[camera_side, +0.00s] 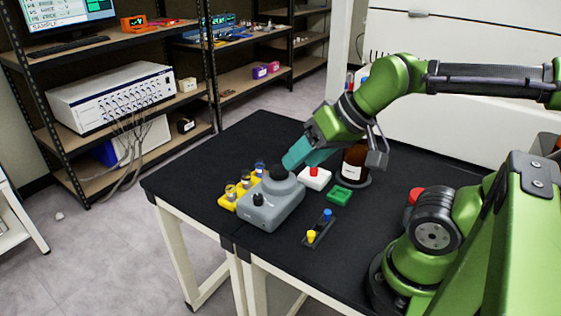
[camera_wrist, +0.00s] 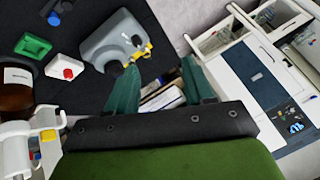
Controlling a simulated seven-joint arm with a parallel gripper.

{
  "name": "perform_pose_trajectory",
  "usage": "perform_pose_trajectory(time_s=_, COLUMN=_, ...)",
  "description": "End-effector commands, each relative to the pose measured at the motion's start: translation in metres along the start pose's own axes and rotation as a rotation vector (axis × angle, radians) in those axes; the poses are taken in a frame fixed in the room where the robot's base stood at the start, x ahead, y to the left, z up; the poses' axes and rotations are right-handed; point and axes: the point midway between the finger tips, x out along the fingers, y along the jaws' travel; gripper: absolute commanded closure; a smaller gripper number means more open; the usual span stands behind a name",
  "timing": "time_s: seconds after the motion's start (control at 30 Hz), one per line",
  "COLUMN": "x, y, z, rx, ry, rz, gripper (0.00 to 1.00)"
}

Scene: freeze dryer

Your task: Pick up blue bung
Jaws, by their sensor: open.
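The blue bung (camera_side: 327,213) stands at the far end of a small dark holder (camera_side: 319,226), with a yellow bung (camera_side: 311,236) at its near end. My gripper (camera_side: 292,160) has teal fingers and is angled down close to the grey machine with black knobs (camera_side: 272,207), to the left of and beyond the blue bung. In the wrist view my gripper's fingers (camera_wrist: 160,72) are spread apart with nothing between them.
A yellow rack with vials (camera_side: 229,203) stands behind the grey machine. A white box with a red button (camera_side: 314,178), a green square tray (camera_side: 340,195) and a brown bottle (camera_side: 354,164) stand nearby. The black table (camera_side: 190,180) is clear at the far left.

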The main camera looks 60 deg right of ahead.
Motion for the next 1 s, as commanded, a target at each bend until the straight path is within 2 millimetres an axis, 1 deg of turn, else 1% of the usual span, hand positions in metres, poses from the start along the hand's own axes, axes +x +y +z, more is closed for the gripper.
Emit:
perform_pose_trajectory(time_s=0.2, x=0.0, y=0.0, z=0.0, rx=0.0, ry=0.0, rz=0.0, gripper=0.47)
perform_pose_trajectory(time_s=0.23, x=0.0, y=0.0, z=0.0, rx=0.0, ry=0.0, rz=0.0, gripper=0.51)
perform_pose_trajectory(time_s=0.33, x=0.0, y=0.0, z=0.0, rx=0.0, ry=0.0, rz=0.0, gripper=0.66)
perform_pose_trajectory(time_s=0.57, x=0.0, y=0.0, z=0.0, rx=0.0, ry=0.0, rz=0.0, gripper=0.66)
perform_pose_trajectory(time_s=0.67, x=0.004, y=0.005, z=-0.001, rx=0.019, ry=-0.012, rz=0.017, gripper=0.66)
perform_pose_trajectory(time_s=0.77, x=0.015, y=0.018, z=-0.008, rx=0.059, ry=-0.049, rz=0.064, gripper=0.66)
perform_pose_trajectory(time_s=0.83, x=0.025, y=0.033, z=-0.016, rx=0.081, ry=-0.104, rz=0.121, gripper=0.66)
perform_pose_trajectory(time_s=0.97, x=0.041, y=0.071, z=-0.03, rx=0.074, ry=-0.259, rz=0.24, gripper=0.66)
perform_pose_trajectory(time_s=1.0, x=0.044, y=0.083, z=-0.033, rx=0.065, ry=-0.314, rz=0.271, gripper=0.66)
